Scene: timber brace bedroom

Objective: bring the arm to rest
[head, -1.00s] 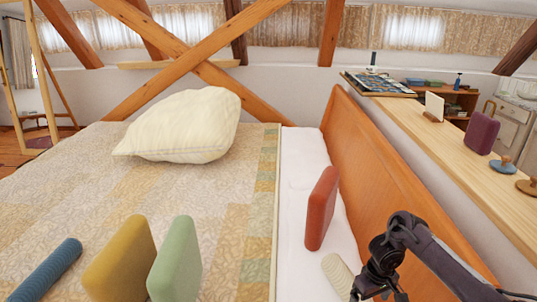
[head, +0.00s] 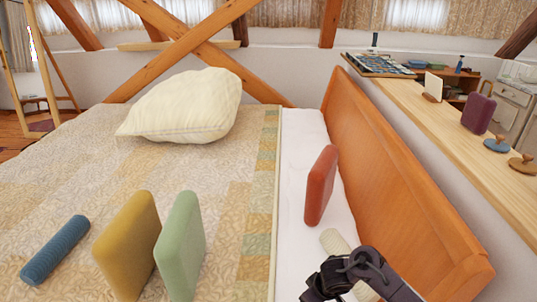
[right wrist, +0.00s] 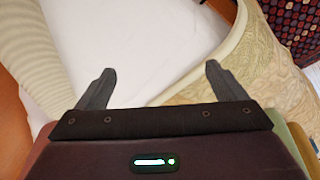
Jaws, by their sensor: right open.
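My right arm comes in at the lower right of the head view, with its dark wrist (head: 350,272) low over the white strip of the bed; its fingertips are hidden there. In the right wrist view my right gripper (right wrist: 158,72) has its two fingers spread wide. Nothing lies between them but white sheet (right wrist: 120,35) below. A cream ribbed roll (head: 336,243) lies on the white strip just behind the wrist, and shows at the left of the wrist view (right wrist: 28,50). My left gripper is not in view.
A red block (head: 320,186) stands beyond the roll, beside the wooden bed board (head: 390,160). Green (head: 181,245) and yellow (head: 127,240) blocks, a blue roll (head: 55,250) and a pillow (head: 185,107) are on the quilt. The shelf (head: 455,120) holds several small items.

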